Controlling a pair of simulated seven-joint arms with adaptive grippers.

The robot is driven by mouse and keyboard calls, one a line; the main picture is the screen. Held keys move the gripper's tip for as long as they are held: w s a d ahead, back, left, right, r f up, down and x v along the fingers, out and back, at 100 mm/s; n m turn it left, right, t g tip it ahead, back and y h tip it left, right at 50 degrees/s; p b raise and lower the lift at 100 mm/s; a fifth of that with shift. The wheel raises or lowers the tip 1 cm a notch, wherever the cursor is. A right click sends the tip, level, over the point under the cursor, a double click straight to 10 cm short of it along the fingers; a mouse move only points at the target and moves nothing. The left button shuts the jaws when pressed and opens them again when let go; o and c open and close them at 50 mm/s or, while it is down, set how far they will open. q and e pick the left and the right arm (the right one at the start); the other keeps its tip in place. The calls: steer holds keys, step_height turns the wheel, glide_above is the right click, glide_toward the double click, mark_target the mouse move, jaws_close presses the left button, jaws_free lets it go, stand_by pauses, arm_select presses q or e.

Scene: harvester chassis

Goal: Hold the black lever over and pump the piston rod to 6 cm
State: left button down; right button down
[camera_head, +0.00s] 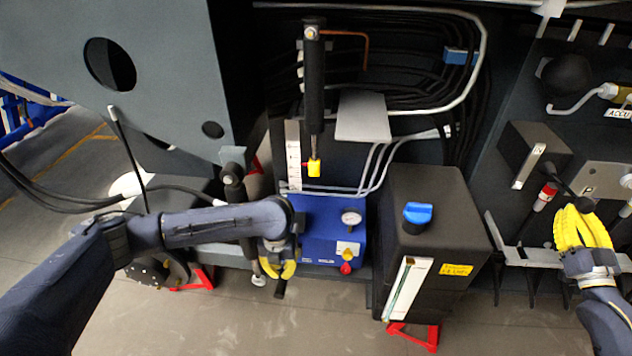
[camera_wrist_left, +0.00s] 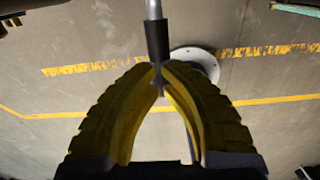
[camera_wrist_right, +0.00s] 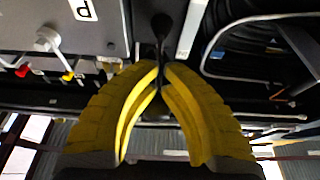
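The black lever (camera_wrist_right: 161,28) has a round knob and stands between the fingertips of my right gripper (camera_wrist_right: 161,72). In the head view my right gripper (camera_head: 583,212) is at the right panel, its yellow fingers closed together at the lever. The piston rod (camera_head: 314,152) hangs from a black vertical cylinder (camera_head: 313,80) and ends in a yellow tip beside a white scale (camera_head: 293,155); the scale's reading is too small to make out. My left gripper (camera_head: 280,272) is low in front of the blue pump unit (camera_head: 318,215). In the left wrist view its fingertips (camera_wrist_left: 158,72) close on a black-gripped handle (camera_wrist_left: 156,38).
A black tank (camera_head: 440,230) with a blue cap (camera_head: 418,212) stands between the two grippers. A gauge (camera_head: 351,218) and a red knob (camera_head: 346,268) are on the pump unit. Grey pipes (camera_head: 440,110) run behind.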

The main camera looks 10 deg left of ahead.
steer(key=shift+f, duration=2.25)
steer(key=v, duration=1.2)
